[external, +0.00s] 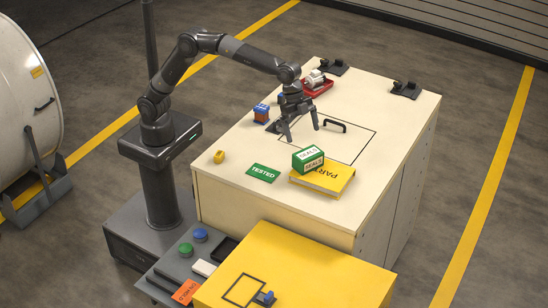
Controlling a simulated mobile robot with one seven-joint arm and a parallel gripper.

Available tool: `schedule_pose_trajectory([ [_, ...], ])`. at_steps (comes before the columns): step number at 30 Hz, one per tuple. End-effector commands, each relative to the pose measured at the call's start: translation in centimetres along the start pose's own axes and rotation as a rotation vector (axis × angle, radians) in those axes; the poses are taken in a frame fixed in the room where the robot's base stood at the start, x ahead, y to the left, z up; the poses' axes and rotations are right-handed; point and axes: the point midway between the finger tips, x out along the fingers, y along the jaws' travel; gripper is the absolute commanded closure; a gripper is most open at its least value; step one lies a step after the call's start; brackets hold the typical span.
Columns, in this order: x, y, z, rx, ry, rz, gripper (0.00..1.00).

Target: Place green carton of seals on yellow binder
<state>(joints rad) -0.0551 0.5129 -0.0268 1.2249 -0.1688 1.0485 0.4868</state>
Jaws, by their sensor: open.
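The green carton of seals (308,159), with white lettered labels, rests on the yellow binder (331,181), over its back left part. The binder lies flat on the pale worktop, its lettering partly covered by the carton. My gripper (301,136) is open and empty, pointing down behind and above the carton. It looks apart from the carton, its fingers spread over the worktop.
A green "TESTED" card (263,173) and a yellow object (219,157) lie left of the binder. A small blue and red object (261,113) and a red tray (317,87) stand farther back. A black handle (335,125) rises right of my gripper.

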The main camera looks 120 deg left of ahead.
Motion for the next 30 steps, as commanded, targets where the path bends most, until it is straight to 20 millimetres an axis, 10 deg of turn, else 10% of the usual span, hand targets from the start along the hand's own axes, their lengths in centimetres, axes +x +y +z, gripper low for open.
schedule_pose_trajectory([
  [14,-3.9,1.0,1.3,-0.017,0.004,-0.011,0.00],
  [30,-15.9,9.1,16.4,-0.166,0.034,-0.094,0.00],
])
